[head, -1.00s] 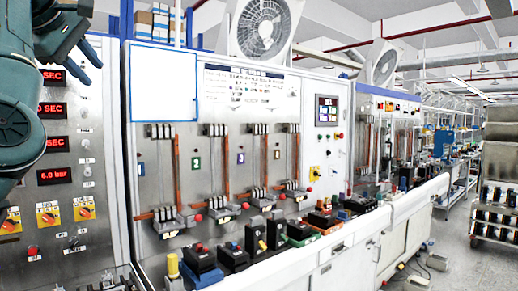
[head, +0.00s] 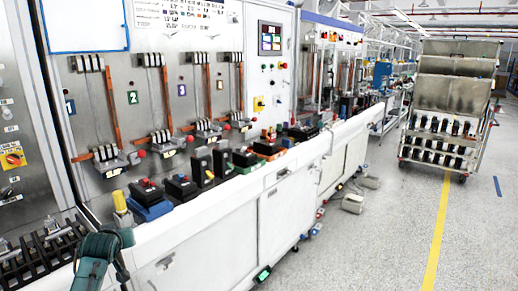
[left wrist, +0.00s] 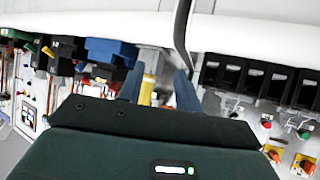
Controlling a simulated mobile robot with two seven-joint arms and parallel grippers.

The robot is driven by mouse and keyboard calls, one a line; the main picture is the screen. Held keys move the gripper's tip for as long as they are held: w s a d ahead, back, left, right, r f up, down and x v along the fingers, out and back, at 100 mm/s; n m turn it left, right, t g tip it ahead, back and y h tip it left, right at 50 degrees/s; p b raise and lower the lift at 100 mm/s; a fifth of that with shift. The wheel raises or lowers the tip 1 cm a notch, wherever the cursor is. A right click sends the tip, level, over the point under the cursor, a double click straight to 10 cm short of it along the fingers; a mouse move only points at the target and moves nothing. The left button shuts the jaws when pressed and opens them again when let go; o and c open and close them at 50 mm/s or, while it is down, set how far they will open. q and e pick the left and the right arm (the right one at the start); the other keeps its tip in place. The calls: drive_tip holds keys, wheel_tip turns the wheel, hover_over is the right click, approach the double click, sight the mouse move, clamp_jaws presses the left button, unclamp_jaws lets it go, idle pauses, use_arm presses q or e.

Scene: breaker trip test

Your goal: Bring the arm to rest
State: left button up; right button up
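My left arm (head: 98,255) shows as a teal link at the lower left of the head view, beside the front edge of the bench; its gripper is not clearly seen there. In the left wrist view, the two fingers of my left gripper (left wrist: 159,86) stand apart with nothing held between them. Behind the gap is a yellow-topped post (left wrist: 147,90), which also shows in the head view (head: 121,203). My right gripper is in neither view.
A white bench (head: 225,210) carries several breakers, including one on a blue base (head: 150,212). Test panels with copper bars (head: 165,100) stand behind it. A black rack (head: 40,258) is at the lower left. A cart (head: 445,110) stands on the right; the floor before it is clear.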

use_arm(q)
drive_tip(key=s+d+f+m+h, duration=0.45)
drive_tip(key=s+d+f, duration=0.75)
drive_tip(key=s+f, duration=0.45)
drive_tip(key=s+d+f+m+h, duration=0.1)
drive_tip(key=s+d+f, duration=0.1)
drive_tip(key=s+d, duration=0.3)
drive_tip(key=s+d+f+m+h, duration=0.2)
drive_tip(key=s+d, duration=0.4)
drive_tip(key=s, duration=0.8)
drive_tip(key=shift+d+f+g, duration=0.25)
drive_tip(key=shift+g, duration=0.15)
drive_tip(key=shift+m, duration=0.25)
